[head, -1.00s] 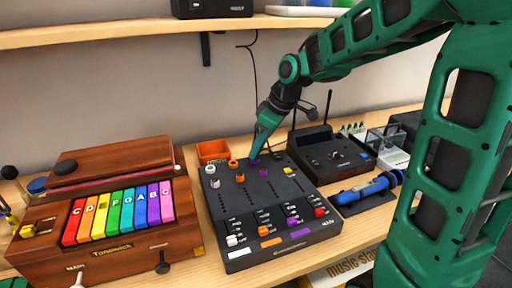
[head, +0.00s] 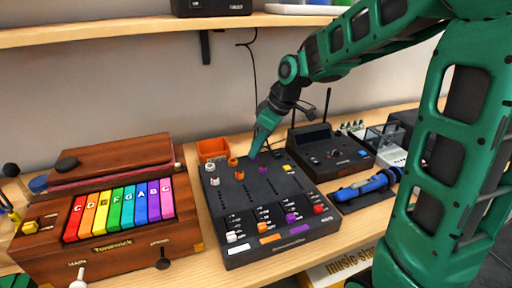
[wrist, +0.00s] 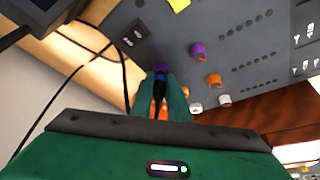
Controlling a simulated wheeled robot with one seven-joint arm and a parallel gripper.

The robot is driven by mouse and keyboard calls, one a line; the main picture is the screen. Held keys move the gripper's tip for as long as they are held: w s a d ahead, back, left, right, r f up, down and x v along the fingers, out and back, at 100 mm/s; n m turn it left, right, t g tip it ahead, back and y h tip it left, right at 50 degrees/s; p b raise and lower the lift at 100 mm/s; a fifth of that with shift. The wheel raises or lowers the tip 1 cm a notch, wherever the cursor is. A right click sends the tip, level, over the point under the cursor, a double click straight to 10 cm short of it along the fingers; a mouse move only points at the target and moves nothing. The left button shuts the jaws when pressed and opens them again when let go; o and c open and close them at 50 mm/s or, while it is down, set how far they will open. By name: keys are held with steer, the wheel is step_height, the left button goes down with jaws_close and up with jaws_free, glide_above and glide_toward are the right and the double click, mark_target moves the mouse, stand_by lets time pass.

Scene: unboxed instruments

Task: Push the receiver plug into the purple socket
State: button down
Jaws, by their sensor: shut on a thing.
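My gripper (head: 255,152) is at the back edge of the black mixer (head: 228,218), pointing down. In the wrist view my gripper (wrist: 160,76) is shut on the receiver plug (wrist: 160,69), a small dark plug with a blue-purple band. The plug's tip meets the mixer's dark panel in that view; how deep it sits cannot be told. The purple socket is not clearly seen; fingers and plug cover that spot. A purple knob (wrist: 197,50) sits beside the plug and also shows in the head view (head: 263,170). The black receiver (head: 325,150) with two antennas stands behind the mixer's right side.
Orange and white knobs stand left of my gripper on the mixer. An orange bin (head: 212,150) is behind it. A wooden keyboard box (head: 110,225) is at left. A blue cylinder (head: 368,187) lies at right. A dark cable (wrist: 125,75) runs near my fingers.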

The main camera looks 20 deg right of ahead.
steer(key=shift+s+f, duration=0.3)
steer(key=shift+f, duration=0.2)
steer(key=c, duration=1.7)
jaws_free()
steer(key=shift+o, duration=0.4)
steer(key=shift+w+f, duration=0.1)
steer(key=shift+a, duration=0.2)
steer(key=w+v, duration=0.1)
steer(key=v, duration=1.1)
steer(key=s+d+f+m+g+h, duration=0.1)
steer(key=s+d+f+m, duration=0.3)
steer(key=s, duration=0.5)
steer(key=s+d+f+m+g+h, duration=0.1)
steer(key=s+d+f+m, duration=0.3)
steer(key=s, duration=0.5)
steer(key=s+d+f+m+g+h, duration=0.1)
steer(key=s+d+f+m, duration=0.3)
steer(key=s+m, duration=0.3)
steer(key=shift+s+d+f+g, duration=0.1)
steer(key=shift+s+d, duration=0.2)
steer(key=shift+s, duration=0.2)
steer(key=shift+s+d+r+g, duration=0.1)
steer(key=shift+s+d, duration=0.2)
steer(key=shift+s, duration=0.2)
steer(key=shift+s+d+f+g, duration=0.1)
steer(key=shift+s+d, duration=0.15)
steer(key=shift+s, duration=0.2)
